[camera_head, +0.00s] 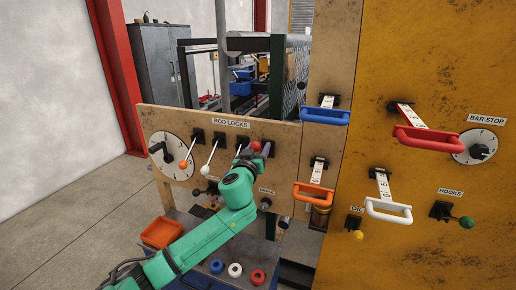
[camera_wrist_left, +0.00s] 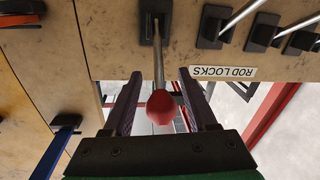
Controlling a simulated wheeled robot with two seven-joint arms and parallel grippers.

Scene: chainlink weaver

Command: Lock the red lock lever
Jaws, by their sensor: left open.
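The red lock lever (camera_wrist_left: 162,107) is a metal rod with a round red knob. It comes out of a dark slot mount on the beige panel, at the end of the ROD LOCKS row. In the head view its red knob (camera_head: 256,146) shows just above my left gripper (camera_head: 262,150). In the left wrist view my left gripper (camera_wrist_left: 160,76) is open, with one dark finger on each side of the rod and knob. I see gaps on both sides; contact does not show. My right gripper is not in view.
Other ROD LOCKS levers with a white knob (camera_head: 204,170) and an orange knob (camera_head: 183,164) stand left of my gripper. A blue handle (camera_head: 322,117) and an orange handle (camera_head: 313,196) stick out to the right. An orange bin (camera_head: 161,234) sits below.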

